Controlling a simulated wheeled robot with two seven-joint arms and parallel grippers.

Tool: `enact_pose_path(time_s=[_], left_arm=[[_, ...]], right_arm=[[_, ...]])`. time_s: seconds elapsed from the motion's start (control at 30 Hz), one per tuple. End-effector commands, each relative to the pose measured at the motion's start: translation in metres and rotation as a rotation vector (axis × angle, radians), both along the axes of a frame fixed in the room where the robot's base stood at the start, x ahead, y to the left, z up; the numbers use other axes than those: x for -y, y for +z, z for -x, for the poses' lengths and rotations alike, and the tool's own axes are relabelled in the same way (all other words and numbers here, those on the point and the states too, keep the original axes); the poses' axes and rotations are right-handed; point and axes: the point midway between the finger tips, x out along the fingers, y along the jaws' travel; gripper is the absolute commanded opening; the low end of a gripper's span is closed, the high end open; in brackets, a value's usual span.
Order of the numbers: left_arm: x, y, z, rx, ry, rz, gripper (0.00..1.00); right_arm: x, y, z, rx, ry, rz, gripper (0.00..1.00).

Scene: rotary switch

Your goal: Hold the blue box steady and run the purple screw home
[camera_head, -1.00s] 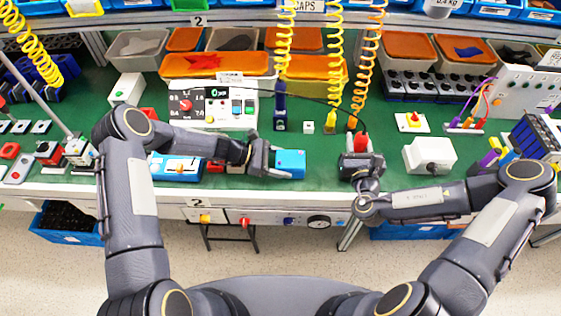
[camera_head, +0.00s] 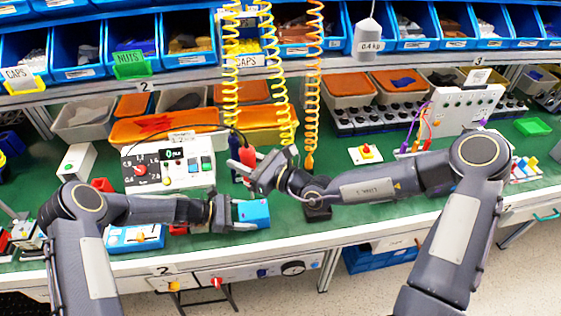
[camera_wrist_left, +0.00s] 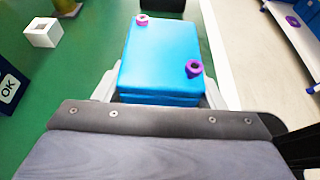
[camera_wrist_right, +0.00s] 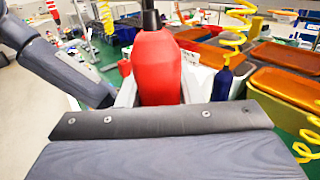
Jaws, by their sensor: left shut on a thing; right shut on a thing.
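My left gripper (camera_head: 240,213) is shut on the blue box (camera_head: 254,213) at the bench's front edge. The left wrist view shows the blue box (camera_wrist_left: 160,55) between the fingers, with a purple screw (camera_wrist_left: 142,20) at its far left corner and another purple screw (camera_wrist_left: 194,68) at its near right. The near one appears to stand proud; its depth is hard to tell. My right gripper (camera_head: 251,168) is shut on a red tool (camera_head: 247,157), above and behind the box, apart from it. The red tool (camera_wrist_right: 158,68) fills the middle of the right wrist view; its tip is hidden.
A control panel (camera_head: 168,162) stands behind my left arm. A blue tool (camera_head: 235,150) hangs on a yellow coil close to my right gripper. A dark block (camera_head: 317,210) sits right of the box.

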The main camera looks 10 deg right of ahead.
Motion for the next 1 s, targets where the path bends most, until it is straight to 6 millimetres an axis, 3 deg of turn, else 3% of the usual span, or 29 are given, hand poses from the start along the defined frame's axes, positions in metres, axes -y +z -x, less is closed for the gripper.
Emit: enact_pose_path(time_s=[0.1,0.27,0.7,1.0], left_arm=[[0.000,0.000,0.000,0.000,0.000,0.000,0.23],[0.000,0.000,0.000,0.000,0.000,0.000,0.23],[0.000,0.000,0.000,0.000,0.000,0.001,0.23],[0.000,0.000,0.000,0.000,0.000,0.001,0.23]], right_arm=[[-0.023,0.007,0.009,0.001,0.102,-0.003,0.00],[-0.036,0.008,0.015,-0.003,0.160,-0.003,0.00],[-0.036,-0.030,0.015,-0.004,0.166,-0.004,0.00],[-0.037,-0.039,0.016,-0.002,0.165,-0.003,0.00]])
